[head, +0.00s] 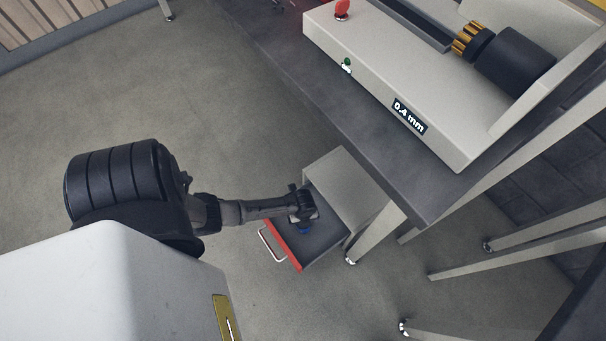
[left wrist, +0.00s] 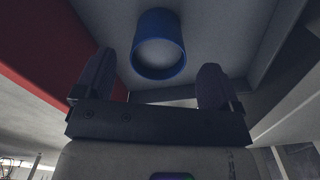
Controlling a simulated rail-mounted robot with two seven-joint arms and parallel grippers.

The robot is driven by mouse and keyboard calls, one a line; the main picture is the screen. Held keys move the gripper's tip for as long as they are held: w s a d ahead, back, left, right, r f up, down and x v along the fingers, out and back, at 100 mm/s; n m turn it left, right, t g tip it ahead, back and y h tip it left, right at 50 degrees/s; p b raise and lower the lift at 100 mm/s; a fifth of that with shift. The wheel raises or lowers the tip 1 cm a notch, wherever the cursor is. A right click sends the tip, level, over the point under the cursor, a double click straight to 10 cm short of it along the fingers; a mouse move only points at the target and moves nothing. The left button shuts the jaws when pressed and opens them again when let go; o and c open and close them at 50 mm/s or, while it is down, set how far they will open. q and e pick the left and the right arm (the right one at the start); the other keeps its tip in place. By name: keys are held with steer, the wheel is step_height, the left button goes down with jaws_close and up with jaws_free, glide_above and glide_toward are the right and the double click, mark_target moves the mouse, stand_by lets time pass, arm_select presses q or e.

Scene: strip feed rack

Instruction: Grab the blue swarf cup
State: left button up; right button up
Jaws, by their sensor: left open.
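The blue swarf cup (left wrist: 158,45) stands in the open drawer, centred ahead of my left gripper in the left wrist view. In the head view only a small blue part of the cup (head: 304,231) shows below my gripper. My left gripper (left wrist: 152,85) is open, with one finger on each side of the cup's line and nothing held. In the head view my left gripper (head: 303,217) reaches down into the drawer (head: 325,238). My right gripper is not in view.
The drawer has a red front (head: 283,247) with a pale handle (head: 270,246) and slides from a grey cabinet (head: 345,178) under the dark bench (head: 375,150). A machine labelled 0.4 mm (head: 409,115) stands on the bench. Metal legs are at right; floor at left is clear.

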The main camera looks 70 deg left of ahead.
arm_select(q)
steer(key=shift+d+f+b, duration=0.15)
steer(key=shift+f+b, duration=0.55)
steer(key=shift+f, duration=0.05)
step_height(320, 180, down, 4)
steer(key=b, duration=0.3)
steer(key=shift+s+d, duration=0.1)
steer(key=shift+s, duration=0.05)
steer(key=shift+r, duration=0.15)
steer(key=shift+c, duration=0.2)
steer(key=c, duration=1.1)
